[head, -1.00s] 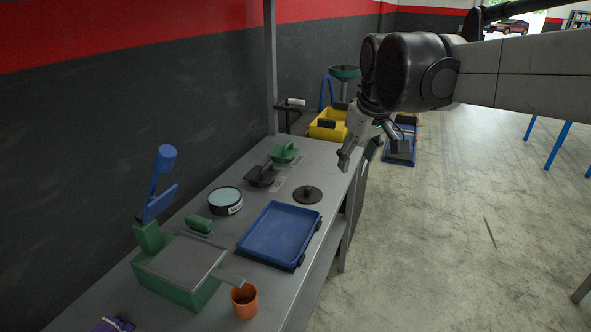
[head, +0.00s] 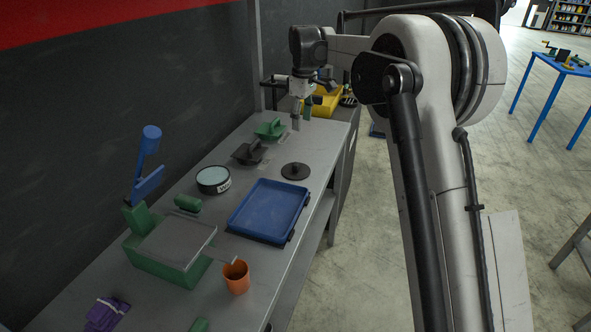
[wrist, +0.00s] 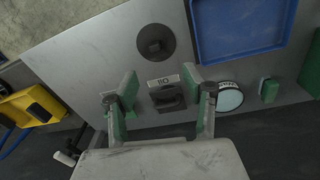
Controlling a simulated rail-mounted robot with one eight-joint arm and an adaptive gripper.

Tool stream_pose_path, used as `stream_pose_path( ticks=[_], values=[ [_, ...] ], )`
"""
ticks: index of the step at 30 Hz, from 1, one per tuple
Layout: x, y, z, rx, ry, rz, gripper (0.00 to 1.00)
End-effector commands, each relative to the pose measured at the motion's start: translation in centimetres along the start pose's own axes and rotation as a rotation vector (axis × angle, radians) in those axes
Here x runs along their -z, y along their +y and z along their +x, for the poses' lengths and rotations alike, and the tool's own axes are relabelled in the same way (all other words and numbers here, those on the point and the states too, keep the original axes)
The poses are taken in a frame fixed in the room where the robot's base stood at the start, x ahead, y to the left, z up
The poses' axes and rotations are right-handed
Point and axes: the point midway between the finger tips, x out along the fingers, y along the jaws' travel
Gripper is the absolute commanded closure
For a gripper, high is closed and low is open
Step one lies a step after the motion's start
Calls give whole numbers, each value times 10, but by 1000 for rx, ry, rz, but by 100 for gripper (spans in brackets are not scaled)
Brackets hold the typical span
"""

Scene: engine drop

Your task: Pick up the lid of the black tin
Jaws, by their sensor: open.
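A round black tin (head: 213,181) with a pale blue top face and a white label stands on the grey bench; it also shows in the wrist view (wrist: 229,97). A flat round black lid with a knob (head: 295,172) lies apart from it, to its right in the head view; in the wrist view the lid (wrist: 155,43) is beyond the fingertips. My gripper (head: 296,127) points down above the bench's far end, past the lid. In the wrist view my gripper (wrist: 160,73) is open and empty, its fingers spread on either side of a white label marked 110.
A black handled block (head: 249,152) and a green one (head: 271,129) stand near the wall. A blue tray (head: 270,208), green box (head: 170,250) and orange cup (head: 236,278) are nearer. Bare bench surrounds the lid.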

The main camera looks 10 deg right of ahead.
Motion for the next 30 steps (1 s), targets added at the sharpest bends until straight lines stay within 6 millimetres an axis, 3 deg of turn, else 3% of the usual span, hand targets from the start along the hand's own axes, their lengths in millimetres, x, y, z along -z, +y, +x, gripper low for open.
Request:
stream_pose_path(
  ticks=[3,10,17,30],
  values=[
    [18,12,28,26,-21,-59,54],
    [37,23,64,62,-46,-139,54],
    [40,24,82,71,-52,-158,54],
    [35,20,151,71,-52,-157,54]
  ],
)
